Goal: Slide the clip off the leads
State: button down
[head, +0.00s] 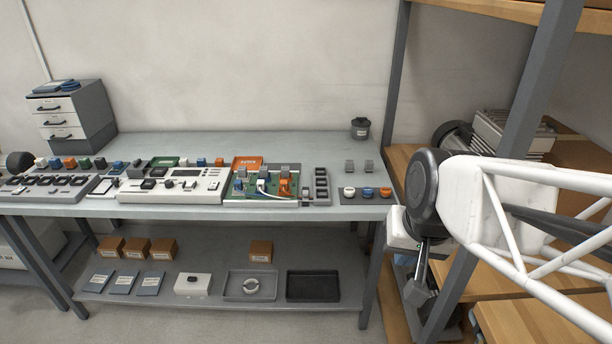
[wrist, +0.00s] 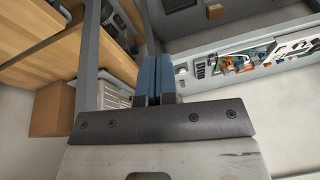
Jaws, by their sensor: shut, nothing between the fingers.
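The leads (head: 268,190) are white and orange cables on a green circuit board (head: 245,197) in a tray on the bench. A clip cannot be made out for certain at this size. In the wrist view the board (wrist: 252,56) shows small at the right, with the leads too small to tell apart. My gripper (wrist: 153,72) has blue fingertips close together with nothing between them. In the head view my gripper (head: 416,290) hangs at the right, beyond the bench's right end and well away from the board.
The grey bench (head: 180,211) holds a white control unit (head: 203,186), a dark switch strip (head: 321,186) and a mat with knobs (head: 367,193). A lower shelf (head: 215,290) bears boxes and trays. A rack with a grey post (head: 393,75) and wooden shelves stands close to my arm.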

jog(key=w+a+f+m+t+y, duration=0.1)
jog(key=w+a+f+m, duration=0.2)
jog(key=w, duration=0.4)
jog(key=w+a+f+m+t, duration=0.15)
jog(key=w+a, duration=0.25)
jog(key=w, duration=0.4)
jog(key=w+a+f+m+t+y, duration=0.1)
jog(key=w+a+m, duration=0.3)
jog(key=w, duration=0.3)
jog(key=w+a+f+m+t+h, duration=0.1)
jog(key=w+a+f+m, duration=0.1)
jog(key=w+f+m, duration=0.2)
jog(key=w+a+f+m+t+h, duration=0.1)
jog(key=w+a+f+m, duration=0.2)
jog(key=w+f, duration=0.4)
jog(key=shift+w+a+f+m+h, duration=0.25)
jog(key=shift+w+m+h, duration=0.2)
jog(key=shift+w, duration=0.45)
jog(key=shift+t, duration=0.25)
jog(key=shift+w, duration=0.15)
send_near(306, 198)
notch_tip(306, 198, down, 3)
jog(key=shift+w+f, duration=0.25)
jog(key=shift+w, duration=0.25)
jog(key=shift+w+f, duration=0.2)
jog(key=shift+w, duration=1.45)
